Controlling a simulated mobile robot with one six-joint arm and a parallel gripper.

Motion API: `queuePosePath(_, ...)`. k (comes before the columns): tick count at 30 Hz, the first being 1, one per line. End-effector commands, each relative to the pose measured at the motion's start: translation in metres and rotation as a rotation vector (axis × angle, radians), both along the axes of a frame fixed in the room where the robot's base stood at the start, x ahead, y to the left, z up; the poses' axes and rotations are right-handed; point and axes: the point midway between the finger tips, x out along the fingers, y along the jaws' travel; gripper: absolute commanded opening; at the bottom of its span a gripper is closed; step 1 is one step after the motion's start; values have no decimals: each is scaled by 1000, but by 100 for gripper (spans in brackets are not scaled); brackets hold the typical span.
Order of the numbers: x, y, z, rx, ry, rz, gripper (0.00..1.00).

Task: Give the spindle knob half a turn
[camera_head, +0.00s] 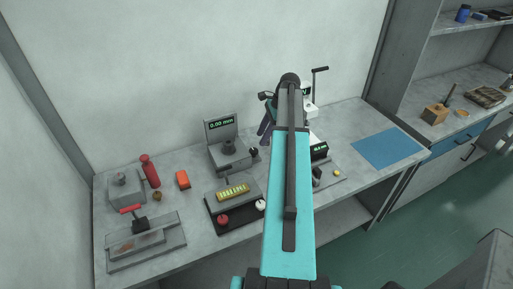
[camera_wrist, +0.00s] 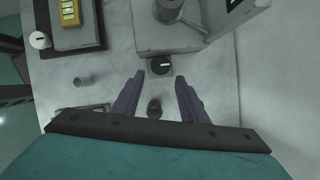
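The spindle knob, which I take to be the black knob with a white mark (camera_wrist: 160,65), is on the side of a grey gauge (camera_wrist: 190,30). In the head view this knob (camera_head: 253,153) shows at the right side of the gauge (camera_head: 222,155), whose display reads 0.00 mm. My gripper (camera_wrist: 160,78) is open and empty, its dark fingers spread either side of the line to the knob. The knob lies just beyond the fingertips, and I see no contact. In the head view my gripper (camera_head: 264,127) is partly hidden by my arm.
A small dark round piece (camera_wrist: 154,107) shows between the fingers. A grey cylinder (camera_wrist: 83,80) stands to the left. A blue mat (camera_head: 388,148) lies at right.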

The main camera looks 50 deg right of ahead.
Motion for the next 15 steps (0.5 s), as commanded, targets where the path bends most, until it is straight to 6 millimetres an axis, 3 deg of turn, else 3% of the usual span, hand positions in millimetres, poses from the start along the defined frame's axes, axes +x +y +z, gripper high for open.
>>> queuePosePath(15, 12, 17, -50, 1, 1, -1, 40)
